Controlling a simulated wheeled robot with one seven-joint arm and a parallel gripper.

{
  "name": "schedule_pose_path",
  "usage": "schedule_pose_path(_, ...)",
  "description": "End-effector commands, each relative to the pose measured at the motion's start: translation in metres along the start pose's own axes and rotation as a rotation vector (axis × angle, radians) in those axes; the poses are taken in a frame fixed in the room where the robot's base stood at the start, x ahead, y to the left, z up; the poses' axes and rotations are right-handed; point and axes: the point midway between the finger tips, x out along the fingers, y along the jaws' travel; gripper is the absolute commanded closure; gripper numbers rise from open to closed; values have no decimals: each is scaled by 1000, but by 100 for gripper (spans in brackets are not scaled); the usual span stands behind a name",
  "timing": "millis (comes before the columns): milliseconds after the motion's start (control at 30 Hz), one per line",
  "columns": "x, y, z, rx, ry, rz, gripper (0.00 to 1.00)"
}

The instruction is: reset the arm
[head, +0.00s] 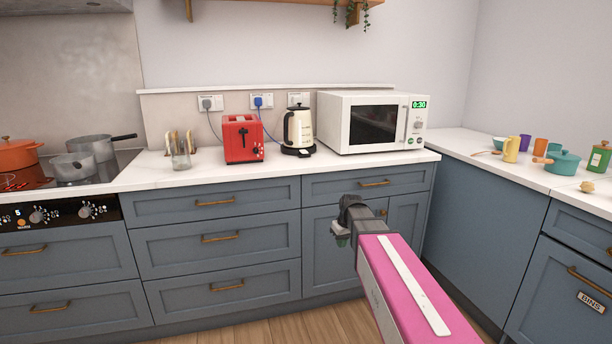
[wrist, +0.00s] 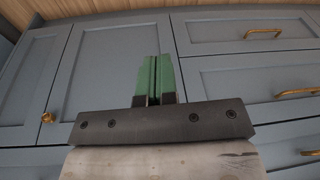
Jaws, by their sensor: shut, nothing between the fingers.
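My gripper (head: 341,240) is in front of the blue base cabinets in the head view, below the counter and apart from them. In the wrist view its two green fingers (wrist: 154,78) lie side by side, closed together with nothing between them. My pink and dark grey arm reaches in from the lower right in the head view. In the wrist view, cabinet doors and drawers with brass handles are beyond the fingers.
The white counter (head: 270,172) carries a red toaster (head: 242,138), a cream kettle (head: 299,130) and a white microwave (head: 340,146). A hob with pots (head: 92,147) is at left. The right counter holds mugs and a teal pot (head: 563,162). Wooden floor shows below.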

Motion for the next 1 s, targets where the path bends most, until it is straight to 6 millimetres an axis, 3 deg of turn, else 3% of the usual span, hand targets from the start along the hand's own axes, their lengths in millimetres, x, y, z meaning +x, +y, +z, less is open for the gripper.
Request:
schedule_pose_path(33, 11, -5, 35, 48, -24, 7, 100)
schedule_pose_path(200, 43, -13, 118, 219, -89, 43, 100)
schedule_pose_path(400, 63, -23, 189, 368, -143, 83, 100)
schedule_pose_path(600, 70, -26, 214, 429, -161, 102, 100)
schedule_pose_path(1000, 70, -26, 214, 431, -161, 102, 100)
